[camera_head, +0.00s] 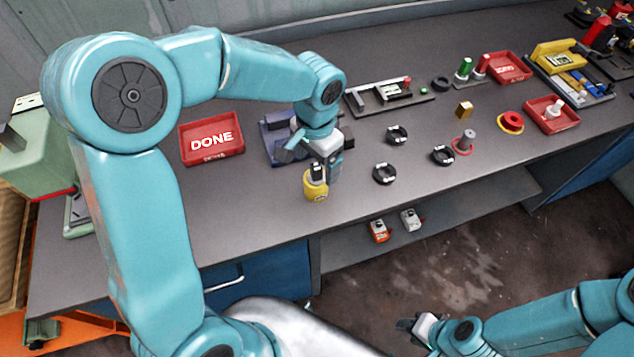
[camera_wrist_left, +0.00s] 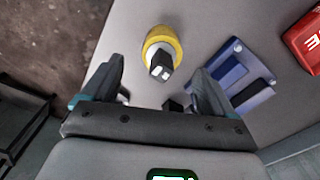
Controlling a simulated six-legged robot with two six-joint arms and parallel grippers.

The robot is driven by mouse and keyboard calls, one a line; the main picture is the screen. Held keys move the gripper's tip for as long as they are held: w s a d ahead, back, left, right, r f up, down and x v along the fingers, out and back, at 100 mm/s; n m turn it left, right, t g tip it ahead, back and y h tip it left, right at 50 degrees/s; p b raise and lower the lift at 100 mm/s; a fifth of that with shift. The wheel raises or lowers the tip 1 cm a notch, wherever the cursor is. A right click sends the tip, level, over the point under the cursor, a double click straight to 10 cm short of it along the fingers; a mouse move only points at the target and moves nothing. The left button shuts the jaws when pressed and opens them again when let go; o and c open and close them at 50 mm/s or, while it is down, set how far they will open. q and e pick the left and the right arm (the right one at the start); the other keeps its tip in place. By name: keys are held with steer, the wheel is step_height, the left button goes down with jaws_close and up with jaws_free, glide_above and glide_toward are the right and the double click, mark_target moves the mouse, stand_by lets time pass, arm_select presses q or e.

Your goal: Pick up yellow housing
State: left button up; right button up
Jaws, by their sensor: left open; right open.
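The yellow housing (camera_head: 315,190) stands on the grey bench close to its front edge, with a dark and white part on its top. My left gripper (camera_head: 325,172) is right at it in the head view and partly overlaps it. In the left wrist view the yellow housing (camera_wrist_left: 162,43) lies ahead of the open fingers of my left gripper (camera_wrist_left: 157,85), roughly centred between them. I see no finger touching it. My right gripper (camera_head: 420,327) is low at the bottom of the head view, away from the bench.
A blue fixture (camera_head: 277,142) stands just behind the housing; it also shows in the left wrist view (camera_wrist_left: 232,72). A red DONE tray (camera_head: 211,138) is further left. Black rings (camera_head: 384,173) lie to the right. A lower shelf (camera_head: 350,243) sits under the bench edge.

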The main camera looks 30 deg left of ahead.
mark_target(316, 173)
arm_select(q)
steer(key=shift+s+a+f, duration=0.1)
steer(key=shift+f, duration=0.3)
steer(key=f, duration=0.2)
steer(key=f+p, duration=0.1)
steer(key=f, duration=0.1)
steer(key=shift+w+f, duration=0.2)
steer(key=shift+f, duration=0.1)
steer(key=c, duration=1.2)
steer(key=shift+w, duration=0.1)
steer(key=shift+c, duration=0.8)
steer(key=shift+r, duration=0.15)
